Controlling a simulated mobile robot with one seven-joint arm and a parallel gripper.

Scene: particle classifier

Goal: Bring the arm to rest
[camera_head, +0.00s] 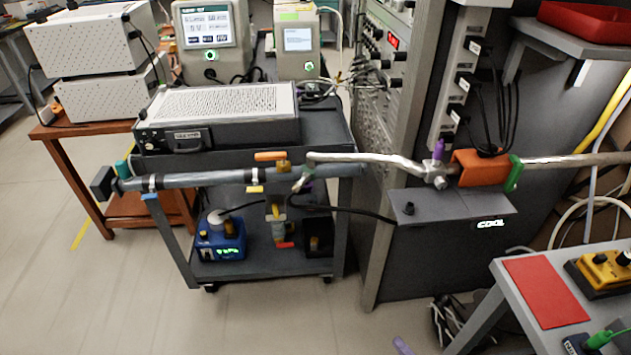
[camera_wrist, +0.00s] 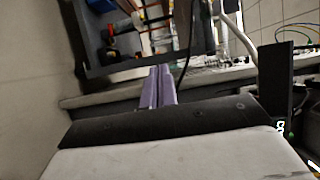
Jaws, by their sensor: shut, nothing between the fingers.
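My gripper shows in the wrist view (camera_wrist: 158,72), with its two lavender fingers close together, shut and empty. The fingers point toward the top of that picture, past a dark edge, and seem to touch nothing. In the head view a small lavender tip at the bottom edge (camera_head: 402,346) looks like my gripper's fingers. It is low, in front of the grey cabinet (camera_head: 415,265) and left of the small grey table (camera_head: 485,320). The rest of my arm is out of the head view.
A dark cart (camera_head: 160,235) carries a grey instrument (camera_head: 222,115) and a blue box (camera_head: 220,240). A metal pipe (camera_head: 205,178) with valves crosses in front. A red mat (camera_head: 547,290) lies on the table at right. Open floor (camera_head: 100,290) lies at left; cables (camera_head: 450,320) lie near the cabinet's foot.

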